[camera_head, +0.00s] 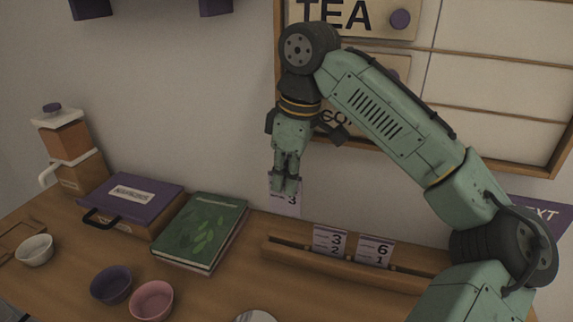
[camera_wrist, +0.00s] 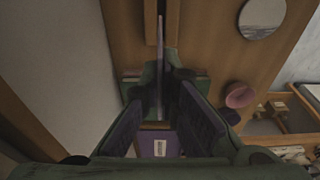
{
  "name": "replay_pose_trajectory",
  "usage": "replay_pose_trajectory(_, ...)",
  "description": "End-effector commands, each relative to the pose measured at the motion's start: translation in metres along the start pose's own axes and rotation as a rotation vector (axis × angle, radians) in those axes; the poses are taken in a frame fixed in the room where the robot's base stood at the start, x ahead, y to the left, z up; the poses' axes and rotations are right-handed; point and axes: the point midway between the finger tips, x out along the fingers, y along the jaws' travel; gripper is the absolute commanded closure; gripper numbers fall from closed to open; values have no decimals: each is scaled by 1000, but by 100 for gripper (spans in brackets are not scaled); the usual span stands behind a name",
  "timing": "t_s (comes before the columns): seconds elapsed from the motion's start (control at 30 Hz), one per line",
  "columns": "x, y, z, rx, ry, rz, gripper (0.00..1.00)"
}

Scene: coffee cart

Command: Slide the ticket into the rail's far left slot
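The ticket (camera_head: 287,207) is a pale lilac card with a printed 3 showing. My gripper (camera_head: 285,186) is shut on its upper part and holds it hanging upright, in the picture above the left end of the rail. The ticket shows nearly edge-on between my fingers in the wrist view (camera_wrist: 160,48). The wooden rail (camera_head: 345,272) lies along the back of the counter. It holds two upright tickets, one marked 3 and 2 (camera_head: 330,240) and one marked 6 and 1 (camera_head: 375,251). The rail's left end looks empty. The gap between the ticket's lower edge and the rail is unclear.
A green book (camera_head: 202,228) lies left of the rail, beside a purple-lidded box (camera_head: 130,200). Pink (camera_head: 151,301), purple (camera_head: 111,284) and white (camera_head: 35,249) bowls stand toward the front. The wall (camera_head: 190,110) and menu board (camera_head: 490,110) rise behind.

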Motion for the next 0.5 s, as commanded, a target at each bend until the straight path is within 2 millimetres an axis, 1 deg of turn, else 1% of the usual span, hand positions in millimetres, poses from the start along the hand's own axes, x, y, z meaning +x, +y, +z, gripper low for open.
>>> replay_pose_trajectory(0.17,14,0,3,1,-1,-1,100)
replay_pose_trajectory(0.23,21,0,4,1,-1,-2,100)
replay_pose_trajectory(0.3,35,0,6,1,-1,1,100)
replay_pose_trajectory(0.5,54,0,9,2,0,1,100)
